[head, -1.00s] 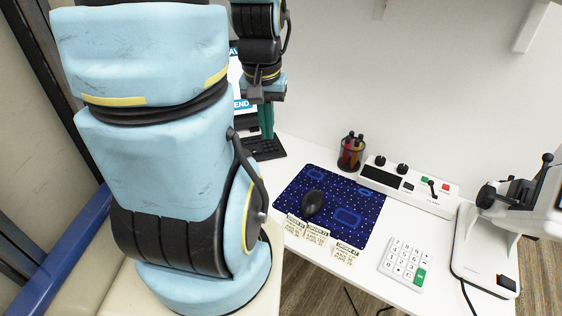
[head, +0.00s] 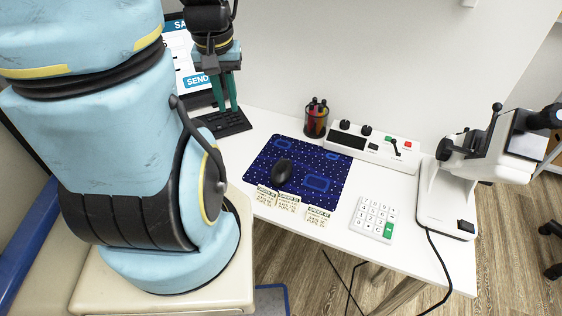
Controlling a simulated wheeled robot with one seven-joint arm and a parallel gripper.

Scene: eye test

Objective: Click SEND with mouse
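A black mouse (head: 281,172) lies on a dark blue patterned mouse pad (head: 330,166) on the white desk. The monitor (head: 184,57) stands at the back left, partly hidden by my arm. A blue SEND button (head: 198,81) shows on its screen. My gripper (head: 226,108) has two green fingers pointing down, with a gap between them and nothing in it. It is in front of the monitor's right side, over or just behind the black keyboard (head: 228,123), left of and apart from the mouse. Its exact height is hard to tell.
Small paper cards (head: 289,202) stand along the pad's front edge. A pen cup (head: 316,120) and a white control box (head: 372,146) stand behind the pad. A white keypad (head: 374,219) lies to its right. A white eye instrument (head: 446,196) stands at the desk's right end.

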